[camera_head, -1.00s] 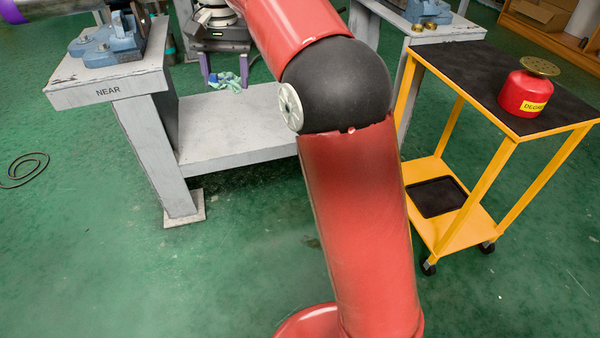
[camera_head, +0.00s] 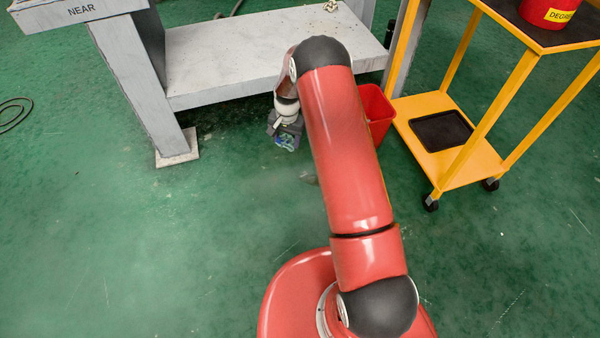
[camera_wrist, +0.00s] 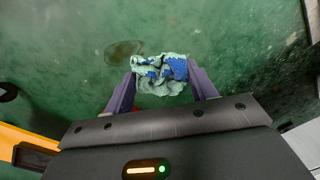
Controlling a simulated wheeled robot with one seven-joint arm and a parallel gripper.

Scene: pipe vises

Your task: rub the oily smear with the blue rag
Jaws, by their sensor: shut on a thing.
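My gripper (camera_wrist: 161,78) is shut on the crumpled rag, with a purple finger on each side. The rag (camera_wrist: 160,68) is pale green-blue with darker blue patches, held above the green floor in the wrist view. In the head view the rag (camera_head: 286,143) hangs below my gripper (camera_head: 284,132), in front of the bench's lower shelf. The oily smear (camera_wrist: 123,52) is a dark, roundish patch on the floor, just left of and beyond the rag. In the head view the smear (camera_head: 309,179) shows beside my arm, which may hide part of it. I cannot tell the rag's exact height.
A grey bench (camera_head: 240,70) marked NEAR stands behind the rag. A red bin (camera_head: 377,112) is partly behind my arm. A yellow cart (camera_head: 455,165) with a red degreaser can (camera_head: 548,18) stands right. Open floor lies to the left.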

